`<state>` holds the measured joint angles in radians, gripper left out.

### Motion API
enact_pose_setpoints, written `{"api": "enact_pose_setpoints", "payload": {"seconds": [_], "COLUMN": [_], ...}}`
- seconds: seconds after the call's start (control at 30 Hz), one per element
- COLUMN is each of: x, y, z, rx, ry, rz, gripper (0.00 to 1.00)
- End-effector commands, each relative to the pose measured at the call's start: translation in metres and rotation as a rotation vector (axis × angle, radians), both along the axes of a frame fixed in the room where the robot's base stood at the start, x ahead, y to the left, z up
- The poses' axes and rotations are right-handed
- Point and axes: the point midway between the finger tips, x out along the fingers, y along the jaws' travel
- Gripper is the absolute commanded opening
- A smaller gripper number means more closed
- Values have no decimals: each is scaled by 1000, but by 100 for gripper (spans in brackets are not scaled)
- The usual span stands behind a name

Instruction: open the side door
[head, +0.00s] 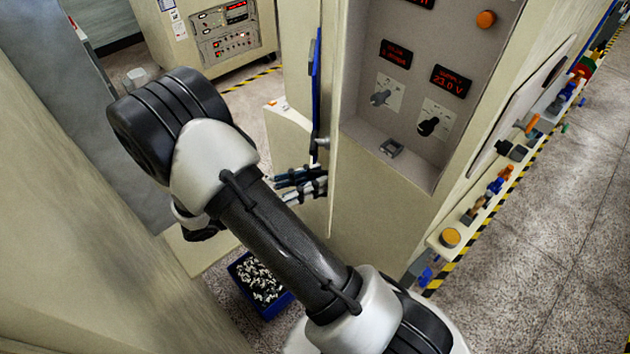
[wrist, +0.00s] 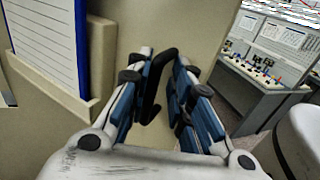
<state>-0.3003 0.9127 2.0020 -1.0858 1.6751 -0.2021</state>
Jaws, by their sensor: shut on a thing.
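The side door (wrist: 215,25) is a beige panel that fills the middle of the wrist view. In the head view its face (head: 330,60) is seen nearly edge-on beside the control cabinet; I cannot tell how far it stands open. A black bar handle (wrist: 157,88) is on the door. My gripper (wrist: 165,75) has its blue-padded fingers on both sides of the handle and is shut on it. In the head view my gripper (head: 300,182) is partly hidden by the door's edge, and the handle is not clearly visible.
A blue clipboard with lined paper (wrist: 45,40) sits in a beige holder (wrist: 85,100) left of the handle. The control cabinet (head: 385,215) has knobs and red displays. A blue bin (head: 262,285) stands on the floor below my arm. A workbench (wrist: 265,85) stands beyond.

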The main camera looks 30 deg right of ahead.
Motion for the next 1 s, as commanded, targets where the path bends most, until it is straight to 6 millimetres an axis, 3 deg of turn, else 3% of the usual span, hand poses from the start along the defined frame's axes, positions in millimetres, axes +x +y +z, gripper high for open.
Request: {"api": "enact_pose_setpoints", "payload": {"seconds": [0.3, 0.33, 0.43, 1.0], "x": [5, 5, 5, 5], "y": [0, 0, 0, 5], "z": [4, 4, 4, 2], "rx": [-6, -7, -8, -5], "ry": [-2, -3, -3, -3], "rz": [15, 15, 15, 15], "gripper": [0, 22, 29, 29]}}
